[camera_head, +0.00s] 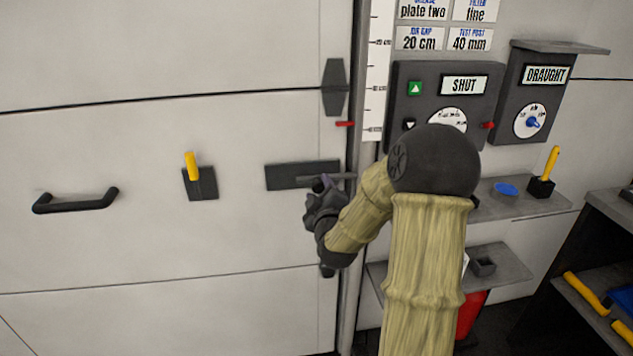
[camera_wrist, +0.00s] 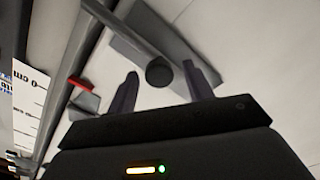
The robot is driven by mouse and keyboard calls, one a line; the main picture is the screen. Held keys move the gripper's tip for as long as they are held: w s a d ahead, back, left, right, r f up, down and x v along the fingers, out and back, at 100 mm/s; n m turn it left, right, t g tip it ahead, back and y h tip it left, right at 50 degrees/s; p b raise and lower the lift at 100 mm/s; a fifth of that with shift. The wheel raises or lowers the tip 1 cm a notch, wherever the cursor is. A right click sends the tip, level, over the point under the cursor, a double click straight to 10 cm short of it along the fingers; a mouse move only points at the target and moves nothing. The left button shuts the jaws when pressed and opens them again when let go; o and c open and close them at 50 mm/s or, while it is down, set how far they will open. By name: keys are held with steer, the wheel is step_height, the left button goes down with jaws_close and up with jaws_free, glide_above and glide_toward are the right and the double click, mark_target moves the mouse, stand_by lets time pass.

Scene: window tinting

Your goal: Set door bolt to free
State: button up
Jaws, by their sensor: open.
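The door bolt (camera_head: 285,180) is a dark grey plate with a bar on the pale door, near the door's right edge. In the wrist view the bolt's plate (camera_wrist: 190,50) and bar (camera_wrist: 118,22) show, with a round dark knob (camera_wrist: 159,72) standing out toward me. My gripper (camera_head: 322,184) is at the right part of the bolt. In the wrist view its two fingers are apart, one on each side of the knob, with gaps visible. My gripper hides part of the bolt in the head view.
Left on the door are a yellow lever (camera_head: 192,165) and a black handle (camera_head: 75,201). Right of the door are a scale (camera_head: 377,70) with a red pointer (camera_head: 345,124), a panel reading SHUT (camera_head: 464,85), a DRAUGHT dial box (camera_head: 545,74) and shelves (camera_head: 520,207).

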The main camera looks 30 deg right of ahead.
steer(key=shift+x, duration=1.9)
jaws_close()
